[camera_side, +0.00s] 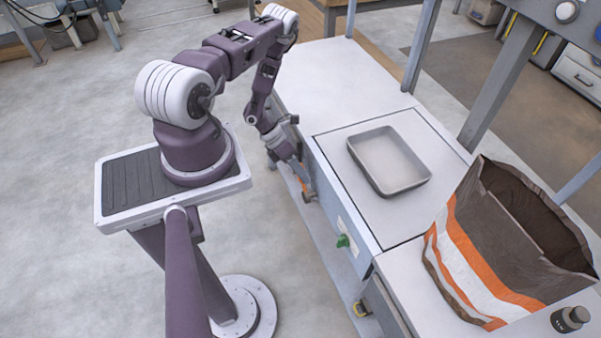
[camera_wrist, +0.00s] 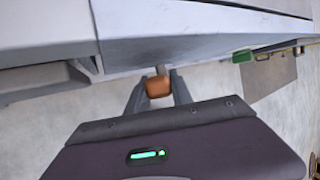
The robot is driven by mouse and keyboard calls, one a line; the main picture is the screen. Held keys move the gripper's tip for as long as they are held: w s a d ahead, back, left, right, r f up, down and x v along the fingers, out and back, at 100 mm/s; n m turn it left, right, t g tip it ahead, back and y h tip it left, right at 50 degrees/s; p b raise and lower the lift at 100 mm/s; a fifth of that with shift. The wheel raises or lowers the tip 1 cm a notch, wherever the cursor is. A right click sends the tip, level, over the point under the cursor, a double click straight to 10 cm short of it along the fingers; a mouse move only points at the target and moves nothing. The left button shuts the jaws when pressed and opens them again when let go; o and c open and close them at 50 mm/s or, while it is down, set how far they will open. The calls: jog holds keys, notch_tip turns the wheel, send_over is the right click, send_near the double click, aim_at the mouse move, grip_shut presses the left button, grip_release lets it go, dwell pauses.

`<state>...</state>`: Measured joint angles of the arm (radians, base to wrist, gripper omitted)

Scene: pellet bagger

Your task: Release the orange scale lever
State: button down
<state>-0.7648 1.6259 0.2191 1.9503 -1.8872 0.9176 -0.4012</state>
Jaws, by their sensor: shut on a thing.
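The orange scale lever (camera_wrist: 158,87) shows in the wrist view as a rounded orange-brown end below the front edge of the bench. My gripper (camera_wrist: 157,80) is shut on it, with one grey finger on each side. In the side view my gripper (camera_side: 304,184) is at the bench's front face, below the top edge. There the lever is small and mostly hidden by the fingers. How far the lever is turned cannot be told.
A green knob (camera_side: 343,241) sits on the front face to the right; it also shows in the wrist view (camera_wrist: 242,56). A grey tray (camera_side: 364,174) lies on the bench's inset plate. An open bag (camera_side: 470,245) and a dark bottle (camera_side: 570,319) stand right.

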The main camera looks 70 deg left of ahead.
aim_at(304, 188)
jog(key=shift+w+d+r+y, duration=0.1)
jog(key=shift+d+r+y, duration=0.1)
jog(key=shift+d+y, duration=0.25)
jog(key=shift+w+d+r+y, duration=0.1)
jog(key=shift+d+r+y, duration=0.05)
jog(key=shift+d+y, duration=0.3)
jog(key=shift+s+d+r+m+y, duration=0.15)
jog(key=shift+d+m+y, duration=0.45)
jog(key=shift+y, duration=0.6)
jog(key=shift+d, duration=0.1)
jog(key=c, duration=1.1)
grip_release()
jog(key=shift+r, duration=0.1)
jog(key=v, duration=0.7)
jog(key=shift+c, duration=0.3)
